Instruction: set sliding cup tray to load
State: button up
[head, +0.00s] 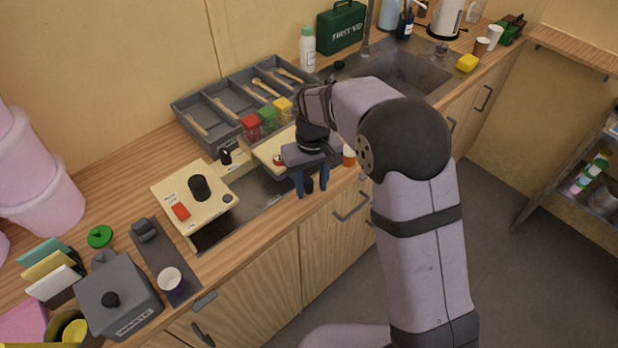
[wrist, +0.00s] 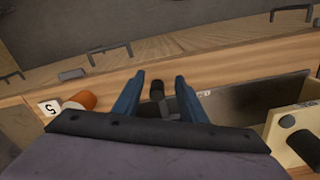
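A dark metal tray or channel (head: 262,196) lies between two cream panels of a machine on the counter. I take it for the sliding cup tray, but cannot read its position. A small black knob (head: 309,186) sits near its right end, at the counter's front. My gripper (head: 311,193) points down there with its blue fingers apart. In the wrist view, the black knob (wrist: 157,90) shows between the open fingers (wrist: 159,79), with a gap on each side. A small white label (wrist: 204,93) beside the right finger is only partly readable. My gripper hides part of the right panel.
The left cream panel (head: 168,190) carries a black knob and red switch.

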jog(key=shift+n, duration=0.5)
jog(key=r, duration=0.2)
jog(key=w+r, duration=0.1)
jog(key=r, duration=0.1)
jog(key=w+a+r, duration=0.1)
jog(key=r, duration=0.1)
jog(key=shift+w, duration=0.2)
jog(key=shift+s+d, duration=0.15)
jog(key=shift+s, duration=0.05)
jog(key=shift+f, duration=0.3)
jog(key=shift+f+p, duration=1.25)
jog(key=shift+f, duration=2.2)
